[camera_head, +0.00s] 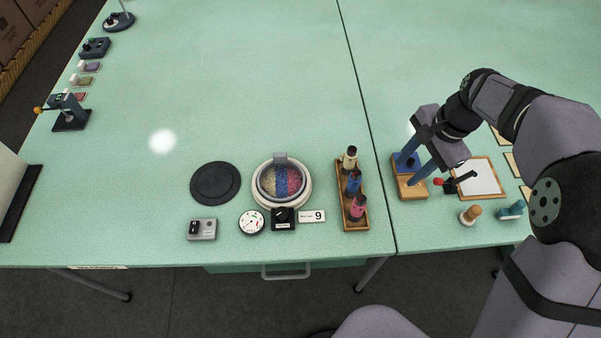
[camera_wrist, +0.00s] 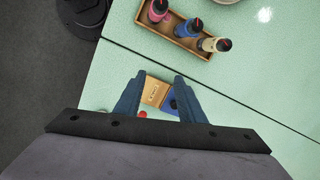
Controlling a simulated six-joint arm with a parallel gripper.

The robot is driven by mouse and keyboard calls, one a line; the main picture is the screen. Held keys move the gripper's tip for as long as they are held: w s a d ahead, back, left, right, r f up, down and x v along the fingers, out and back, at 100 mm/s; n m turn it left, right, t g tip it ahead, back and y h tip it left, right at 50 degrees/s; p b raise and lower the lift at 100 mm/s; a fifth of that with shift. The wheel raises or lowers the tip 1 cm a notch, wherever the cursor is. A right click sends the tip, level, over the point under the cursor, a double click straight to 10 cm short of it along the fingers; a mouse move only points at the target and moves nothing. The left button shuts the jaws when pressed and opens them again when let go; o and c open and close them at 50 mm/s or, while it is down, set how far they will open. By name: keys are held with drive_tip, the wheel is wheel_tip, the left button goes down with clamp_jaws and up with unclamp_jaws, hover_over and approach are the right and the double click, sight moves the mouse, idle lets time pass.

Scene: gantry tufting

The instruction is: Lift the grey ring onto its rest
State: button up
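The grey ring (camera_head: 262,188) sits around a round bed of beige, blue and red tufts (camera_head: 281,181) on a pale round base (camera_head: 256,194). A grey tab (camera_head: 280,158) stands up at its back edge. A flat black disc (camera_head: 215,183) lies left of it; I cannot tell whether this is the rest. My gripper (camera_head: 407,173) is well to the right of the ring, over a wooden block with a blue part (camera_head: 416,192). In the wrist view my gripper (camera_wrist: 160,76) is open, with the block (camera_wrist: 154,91) showing between its blue fingers. The ring is barely in that view.
A wooden tray (camera_head: 353,222) with three bottles stands between the ring and my gripper. A dial (camera_head: 251,222), a black box (camera_head: 283,219), a number card (camera_head: 312,216) and a grey switch box (camera_head: 202,229) lie in front. The table behind the ring is clear.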

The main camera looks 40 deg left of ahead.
drive_tip(key=shift+m+g+y, duration=0.4)
drive_tip(key=shift+m+g, duration=0.2)
drive_tip(key=shift+m, duration=0.3)
drive_tip(key=a, duration=0.5)
drive_tip(key=s+a+f, duration=0.1)
drive_tip(key=a, duration=0.4)
drive_tip(key=s+a, duration=0.1)
drive_tip(key=a, duration=0.4)
drive_tip(key=shift+s+a+f, duration=0.1)
drive_tip(key=shift+s+f, duration=0.05)
drive_tip(key=shift+s, duration=0.1)
drive_tip(key=m+g, duration=0.1)
drive_tip(key=m, duration=0.1)
hover_over(281, 154)
drive_tip(key=w+d, duration=0.2)
drive_tip(key=shift+f, duration=0.8)
drive_tip(key=shift+p+x, duration=1.45)
drive_tip(key=shift+x, duration=2.15)
drive_tip(key=shift+s+a, duration=0.15)
drive_tip(key=shift+a, duration=0.05)
clamp_jaws()
